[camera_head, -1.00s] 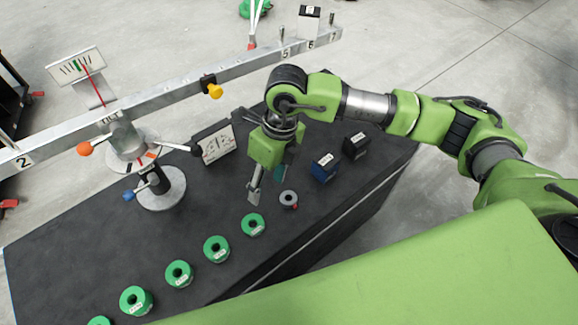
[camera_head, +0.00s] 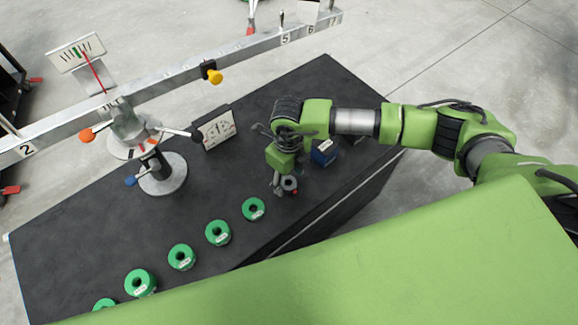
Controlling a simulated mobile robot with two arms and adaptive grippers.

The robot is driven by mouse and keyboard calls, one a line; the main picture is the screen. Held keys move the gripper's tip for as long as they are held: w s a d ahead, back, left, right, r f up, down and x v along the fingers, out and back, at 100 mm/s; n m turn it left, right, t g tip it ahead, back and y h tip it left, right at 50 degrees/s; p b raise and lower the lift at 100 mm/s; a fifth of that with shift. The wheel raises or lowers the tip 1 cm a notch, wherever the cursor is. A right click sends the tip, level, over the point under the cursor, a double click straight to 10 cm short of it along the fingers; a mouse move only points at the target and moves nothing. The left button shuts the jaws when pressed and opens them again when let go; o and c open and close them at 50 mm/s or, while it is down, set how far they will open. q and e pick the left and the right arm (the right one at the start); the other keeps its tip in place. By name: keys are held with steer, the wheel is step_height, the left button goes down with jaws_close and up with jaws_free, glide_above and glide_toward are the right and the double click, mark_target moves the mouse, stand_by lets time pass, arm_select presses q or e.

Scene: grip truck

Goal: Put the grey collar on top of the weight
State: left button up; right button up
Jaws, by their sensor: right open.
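The grey collar (camera_head: 290,183), a small ring with a dark hole and a bit of red at its edge, lies on the dark bench top. My right gripper (camera_head: 285,184) points down at it, open, with one finger just left of the collar. I cannot tell whether the collar is between the fingers. Several green ring-shaped weights (camera_head: 253,209) lie in a row along the front of the bench. Which weight the task means is not clear from the picture. My left gripper is not in view.
A balance beam (camera_head: 180,83) with a yellow knob (camera_head: 214,76) crosses above the bench, its round base (camera_head: 162,175) at left. A dial box (camera_head: 217,131) stands left of my right arm. A blue block (camera_head: 324,153) sits just right of the gripper.

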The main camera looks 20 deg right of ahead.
steer(key=shift+f, duration=0.75)
steer(key=c, duration=1.2)
steer(key=o, duration=0.4)
steer(key=shift+c, duration=1.3)
steer(key=shift+r+p, duration=0.9)
steer(key=shift+r, duration=0.4)
steer(key=shift+r+p, duration=1.75)
steer(key=shift+r, duration=0.75)
